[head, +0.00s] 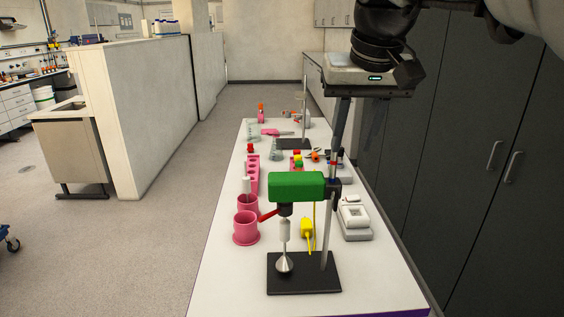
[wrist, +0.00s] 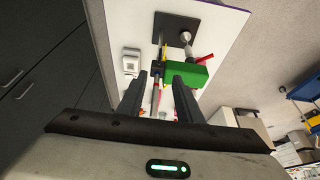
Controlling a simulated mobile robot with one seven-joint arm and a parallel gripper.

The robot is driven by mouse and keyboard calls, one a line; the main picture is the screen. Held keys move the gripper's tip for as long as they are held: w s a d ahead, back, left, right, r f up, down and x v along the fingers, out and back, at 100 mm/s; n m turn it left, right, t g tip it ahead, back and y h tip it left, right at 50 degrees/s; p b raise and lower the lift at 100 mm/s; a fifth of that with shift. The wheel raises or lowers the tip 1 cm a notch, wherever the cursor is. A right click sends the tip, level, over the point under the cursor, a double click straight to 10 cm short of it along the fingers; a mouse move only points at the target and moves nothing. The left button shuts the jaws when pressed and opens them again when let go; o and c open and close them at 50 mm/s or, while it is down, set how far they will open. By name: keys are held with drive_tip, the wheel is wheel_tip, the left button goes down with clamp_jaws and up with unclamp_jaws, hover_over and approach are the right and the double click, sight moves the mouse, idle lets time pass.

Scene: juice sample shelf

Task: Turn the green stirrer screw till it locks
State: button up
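The green stirrer (head: 297,187) is clamped to an upright metal rod on a black base plate (head: 303,287) at the near end of the table. A dark clamp (head: 333,188) joins it to the rod; I cannot make out its screw clearly. A red lever (head: 268,215) sticks out below the stirrer head. My gripper (head: 336,150) points down above the clamp, beside the rod. In the wrist view my gripper (wrist: 158,82) has its fingers apart, with the rod and the clamp (wrist: 157,68) showing in the gap. The right finger partly covers the green stirrer (wrist: 196,76). Contact is not visible.
Pink cups (head: 245,230) and a pink rack (head: 252,175) stand left of the stirrer. A white device (head: 354,220) stands to its right. A second stand (head: 295,143) and small items are farther back. Dark cabinets (head: 490,160) line the right side.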

sight(337, 192)
drive_tip(key=b+x, duration=0.1)
drive_tip(key=x, duration=1.5)
clamp_jaws()
